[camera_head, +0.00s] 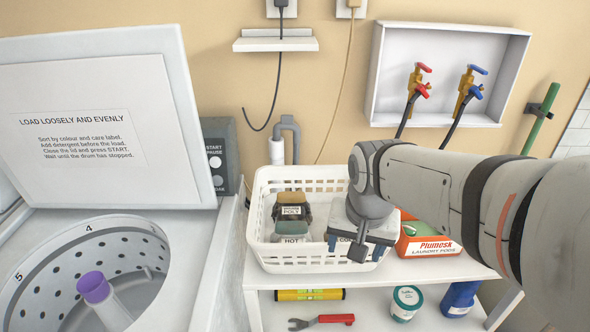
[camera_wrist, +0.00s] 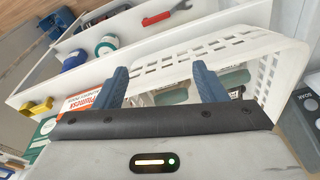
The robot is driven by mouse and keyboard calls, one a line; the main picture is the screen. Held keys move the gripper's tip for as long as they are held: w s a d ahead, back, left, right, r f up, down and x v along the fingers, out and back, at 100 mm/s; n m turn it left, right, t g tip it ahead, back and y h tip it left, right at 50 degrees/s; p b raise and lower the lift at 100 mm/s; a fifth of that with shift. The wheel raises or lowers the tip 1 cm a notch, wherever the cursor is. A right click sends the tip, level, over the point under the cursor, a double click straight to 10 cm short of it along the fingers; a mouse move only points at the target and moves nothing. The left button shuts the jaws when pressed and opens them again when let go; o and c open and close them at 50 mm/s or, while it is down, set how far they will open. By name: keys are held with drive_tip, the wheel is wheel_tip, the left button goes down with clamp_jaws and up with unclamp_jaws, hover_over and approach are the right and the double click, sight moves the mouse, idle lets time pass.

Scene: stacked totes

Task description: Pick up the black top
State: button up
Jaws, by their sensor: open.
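A dark, blackish item (camera_head: 291,212) with a pale printed label sits in the white basket (camera_head: 262,225), with a tan-brown piece at its top. A grey-green item (camera_head: 293,229) labelled HOT sits in front of it. My gripper (camera_head: 352,243) is over the right front part of the basket, to the right of the dark item and apart from it. It partly hides another labelled item there. In the wrist view my gripper (camera_wrist: 160,75) has its two blue fingers spread, with the basket (camera_wrist: 285,45) beyond them. Grey-green items show inside; I cannot pick out the dark one there.
The basket's walls surround the items. An orange and white Plumesk box (camera_head: 428,240) stands right of the basket. The shelf below holds a yellow level (camera_head: 310,295), a red-handled wrench (camera_head: 335,319), a teal-lidded tub (camera_head: 406,303) and a blue container (camera_head: 460,298). An open washer (camera_head: 195,250) stands left.

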drive_tip(key=o, duration=0.4)
drive_tip(key=w+a+m+p, duration=0.1)
drive_tip(key=w+m, duration=0.3)
drive_tip(key=w, duration=0.4)
drive_tip(key=w+a+m+g+p, duration=0.1)
drive_tip(key=w+a+m, duration=0.2)
drive_tip(key=w, duration=0.4)
drive_tip(key=shift+w+a+r+m, duration=0.35)
drive_tip(key=shift+a+r+m, duration=0.1)
drive_tip(key=shift+a, duration=0.25)
drive_tip(key=m+g+p, duration=0.1)
drive_tip(key=m, duration=0.6)
hover_over(291, 207)
drive_tip(key=shift+n, duration=0.25)
wheel_tip(291, 207, down, 5)
drive_tip(key=shift+w+a+f, duration=0.1)
drive_tip(key=shift+w+f, duration=0.05)
drive_tip(key=shift+f, duration=0.5)
drive_tip(key=shift+f+p, duration=0.85)
drive_tip(key=shift+f, duration=2.55)
